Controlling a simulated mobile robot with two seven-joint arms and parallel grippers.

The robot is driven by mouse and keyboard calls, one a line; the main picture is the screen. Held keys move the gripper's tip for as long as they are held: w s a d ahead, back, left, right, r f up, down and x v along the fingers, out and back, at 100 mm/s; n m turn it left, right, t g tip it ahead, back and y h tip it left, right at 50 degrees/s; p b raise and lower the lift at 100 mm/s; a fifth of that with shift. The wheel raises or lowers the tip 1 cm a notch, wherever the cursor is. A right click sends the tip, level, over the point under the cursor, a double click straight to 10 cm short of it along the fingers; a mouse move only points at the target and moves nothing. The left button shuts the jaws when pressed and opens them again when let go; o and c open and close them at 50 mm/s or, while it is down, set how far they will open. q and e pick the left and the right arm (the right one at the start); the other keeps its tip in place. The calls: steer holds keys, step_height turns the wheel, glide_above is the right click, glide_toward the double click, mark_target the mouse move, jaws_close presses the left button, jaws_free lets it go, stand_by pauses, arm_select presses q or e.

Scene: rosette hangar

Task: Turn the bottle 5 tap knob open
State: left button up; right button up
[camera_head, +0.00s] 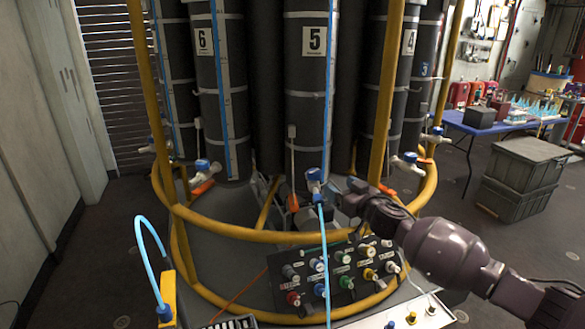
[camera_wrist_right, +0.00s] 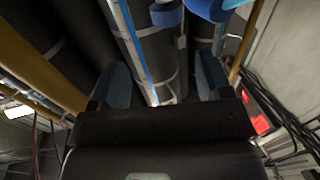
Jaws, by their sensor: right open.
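Bottle 5 (camera_head: 314,90) is a dark upright cylinder with a white "5" label, in the middle of the rack. Its tap knob (camera_head: 314,175) is blue and sits low at the bottle's front, with a light blue hose hanging below it. My right gripper (camera_head: 340,192) is just right of the knob; in the head view I cannot tell whether they touch. In the right wrist view my right gripper (camera_wrist_right: 160,70) has its two fingers well apart with nothing between them. Blue tap parts (camera_wrist_right: 167,14) show beyond the fingertips at the top. My left gripper is not in view.
A yellow tubular ring (camera_head: 240,232) and uprights surround the bottles. Bottle 6's tap (camera_head: 203,167) is to the left. A panel (camera_head: 345,275) of coloured knobs is below. A blue table (camera_head: 480,125) and grey crates (camera_head: 525,165) stand at right.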

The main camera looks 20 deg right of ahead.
mark_target(319, 175)
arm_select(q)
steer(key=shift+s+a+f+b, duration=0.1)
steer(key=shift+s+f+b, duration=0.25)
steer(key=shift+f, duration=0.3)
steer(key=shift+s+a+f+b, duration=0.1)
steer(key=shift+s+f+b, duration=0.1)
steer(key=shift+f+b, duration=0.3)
arm_select(e)
steer(key=shift+y, duration=0.3)
steer(key=shift+w+a, duration=0.45)
steer(key=shift+w, duration=1.45)
steer(key=shift+w+a, duration=0.5)
steer(key=shift+w, duration=1.35)
steer(key=shift+w+a, duration=0.45)
steer(key=shift+w, duration=1.45)
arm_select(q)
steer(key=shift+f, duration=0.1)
arm_select(e)
steer(key=c, duration=0.9)
